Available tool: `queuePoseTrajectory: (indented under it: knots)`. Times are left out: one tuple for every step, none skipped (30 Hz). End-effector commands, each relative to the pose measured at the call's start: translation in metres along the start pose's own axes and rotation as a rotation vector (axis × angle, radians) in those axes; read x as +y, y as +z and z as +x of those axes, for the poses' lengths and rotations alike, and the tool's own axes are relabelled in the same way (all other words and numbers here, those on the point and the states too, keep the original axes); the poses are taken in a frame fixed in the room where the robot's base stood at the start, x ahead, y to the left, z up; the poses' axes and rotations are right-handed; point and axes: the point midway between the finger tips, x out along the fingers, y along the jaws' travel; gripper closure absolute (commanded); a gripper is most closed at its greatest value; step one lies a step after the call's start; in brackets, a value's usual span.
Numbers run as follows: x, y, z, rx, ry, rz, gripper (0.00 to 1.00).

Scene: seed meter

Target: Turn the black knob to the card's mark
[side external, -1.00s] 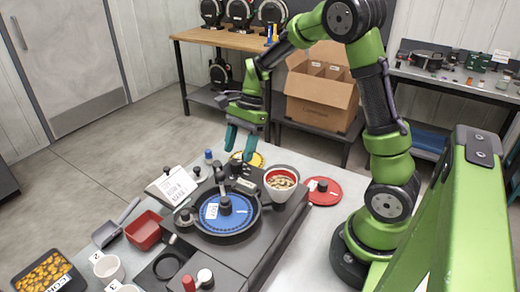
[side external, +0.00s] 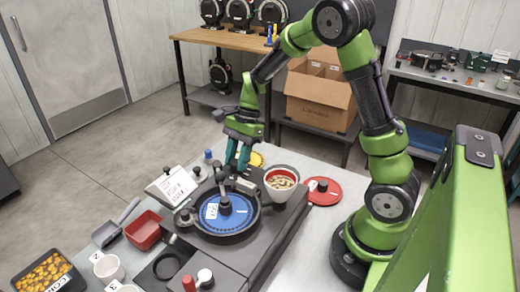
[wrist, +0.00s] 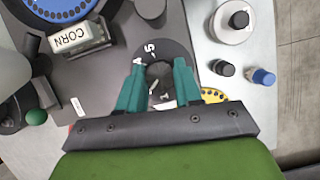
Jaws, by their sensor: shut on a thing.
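The black knob (wrist: 160,88) stands on a dark dial plate (wrist: 152,50) with white numbers; a 5 and a 4 are readable. My gripper (wrist: 159,75) points down with its teal fingers shut on the knob, one on each side. The fingers cover part of the dial, and I cannot read the knob's setting. In the side view my gripper (side external: 238,165) is low at the back of the machine, and it hides the knob. The white card (side external: 176,186) leans left of the machine; its handwriting is too small to read.
The seed meter's blue plate (side external: 220,208) is in front of the gripper, and a CORN label block (wrist: 80,37) is close by. A red-rimmed seed cup (side external: 281,180) is at its right. Black (wrist: 222,68) and blue (wrist: 262,77) small knobs stand near.

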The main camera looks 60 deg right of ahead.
Motion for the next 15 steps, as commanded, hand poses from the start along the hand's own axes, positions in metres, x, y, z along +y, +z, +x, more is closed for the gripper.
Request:
queuePoseTrajectory:
  knots:
    - [-0.0001, 0.0000, -0.0005, 0.000, 0.000, -0.001, 0.96]
    - [-0.0001, -0.0001, -0.0005, 0.000, 0.000, -0.002, 0.96]
    - [-0.0002, -0.0001, -0.0006, 0.000, 0.001, -0.005, 0.96]
    - [-0.0003, -0.0002, -0.0006, 0.000, 0.003, -0.008, 0.96]
    - [-0.0004, -0.0002, -0.0006, 0.000, 0.005, -0.013, 0.96]
    - [-0.0005, -0.0003, -0.0007, 0.000, 0.008, -0.021, 0.96]
    - [-0.0006, -0.0004, -0.0008, 0.001, 0.011, -0.030, 0.96]
    - [-0.0007, -0.0005, -0.0009, 0.001, 0.016, -0.040, 0.96]
    - [-0.0007, -0.0005, -0.0009, 0.001, 0.022, -0.055, 0.96]
    - [-0.0008, -0.0005, -0.0009, 0.000, 0.028, -0.068, 0.96]
    - [-0.0009, -0.0004, -0.0009, 0.000, 0.034, -0.084, 0.96]
    - [-0.0011, -0.0004, -0.0010, 0.001, 0.043, -0.106, 0.96]
    - [-0.0013, -0.0002, -0.0010, 0.000, 0.051, -0.125, 0.96]
    - [-0.0015, -0.0003, -0.0009, 0.000, 0.059, -0.144, 0.96]
    - [-0.0014, -0.0007, -0.0008, 0.001, 0.071, -0.172, 0.96]
